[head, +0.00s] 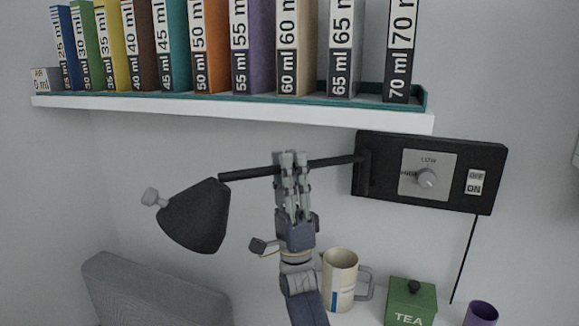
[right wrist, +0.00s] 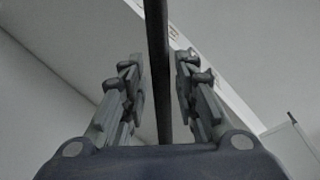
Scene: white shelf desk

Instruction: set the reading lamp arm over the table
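The reading lamp has a thin black arm (head: 245,173) running left from a black wall panel (head: 460,195) to a dark cone shade (head: 197,215) with a grey knob (head: 150,196). My right gripper (head: 290,156) is upright at the middle of the lamp arm. In the right wrist view its fingers (right wrist: 158,75) are apart, one on each side of the black lamp arm (right wrist: 157,35), with gaps visible on both sides. The table (head: 368,308) shows only in part at the bottom right. My left gripper is not in view.
A white shelf (head: 240,110) with a row of labelled binders (head: 210,45) hangs above the lamp. A mug (head: 340,280), a green tea box (head: 410,302) and a purple cup (head: 481,314) stand at the lower right. A grey chair back (head: 150,295) is at the lower left.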

